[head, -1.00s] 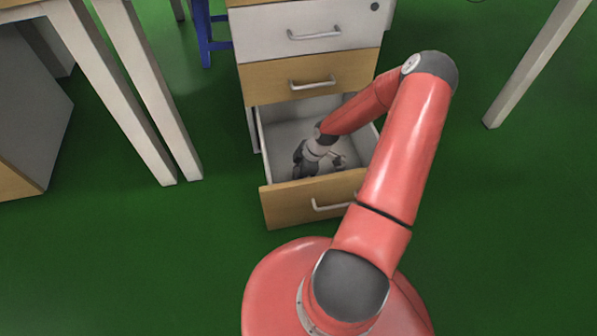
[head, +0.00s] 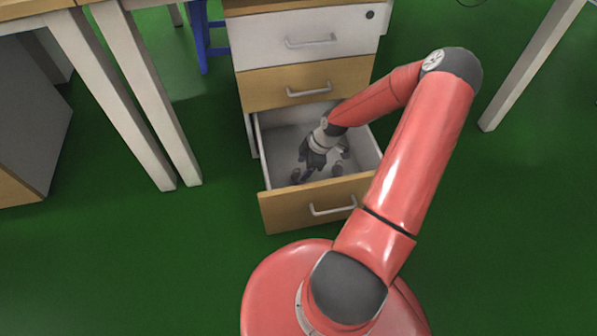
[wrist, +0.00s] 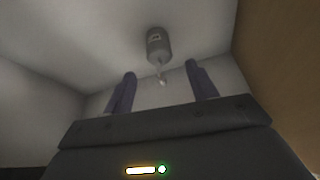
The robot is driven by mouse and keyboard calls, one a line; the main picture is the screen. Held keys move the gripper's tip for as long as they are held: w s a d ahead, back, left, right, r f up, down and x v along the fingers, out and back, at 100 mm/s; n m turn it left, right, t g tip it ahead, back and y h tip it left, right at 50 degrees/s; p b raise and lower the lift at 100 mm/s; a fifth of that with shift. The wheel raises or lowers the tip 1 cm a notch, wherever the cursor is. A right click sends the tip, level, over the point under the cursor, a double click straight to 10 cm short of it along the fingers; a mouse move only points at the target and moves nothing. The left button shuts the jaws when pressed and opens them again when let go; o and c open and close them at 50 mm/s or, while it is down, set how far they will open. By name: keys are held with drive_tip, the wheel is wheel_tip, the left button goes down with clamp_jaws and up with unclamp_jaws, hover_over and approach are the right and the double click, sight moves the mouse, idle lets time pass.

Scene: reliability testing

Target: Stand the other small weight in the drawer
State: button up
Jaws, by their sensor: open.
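The pulled-out drawer (head: 290,195) is the lowest one shown, with a wood front and pale inside. My gripper (head: 303,173) is down inside it, tilted. In the wrist view my gripper (wrist: 161,71) is open, its two dark fingers apart with nothing gripped. A small grey weight (wrist: 158,44) with a label and a thin knob shows just beyond the fingertips, roughly centred between them, its knob end towards me. In the head view small dark shapes lie by my gripper; I cannot tell which is a weight. My wrist hides part of the drawer floor.
The cabinet's closed wood drawer (head: 300,85) and white drawer (head: 310,40) are above the open one. Pale table legs (head: 125,105) stand at left and another leg (head: 530,65) at right. The green floor (head: 110,260) in front is clear.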

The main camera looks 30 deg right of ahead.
drive_tip(key=s+a+r+m+h, duration=0.2)
drive_tip(key=r, duration=0.8)
drive_tip(key=s+a+r+m+h, duration=0.2)
drive_tip(key=s+r, duration=0.1)
drive_tip(key=r, duration=0.6)
drive_tip(key=s+a+r+m+h, duration=0.2)
drive_tip(key=r+m, duration=0.1)
drive_tip(key=r, duration=0.7)
drive_tip(key=s+a+r+m+t+y, duration=0.2)
drive_tip(key=s+a+r+m, duration=0.4)
drive_tip(key=s+a+r, duration=0.4)
drive_tip(key=shift+s+r+t+p, duration=0.4)
drive_tip(key=shift+s+r+t, duration=0.3)
drive_tip(key=shift+s+t, duration=0.35)
drive_tip(key=shift+s, duration=0.1)
wheel_tip(320, 180, up, 7)
drive_tip(key=p, duration=0.7)
drive_tip(key=shift+r, duration=0.15)
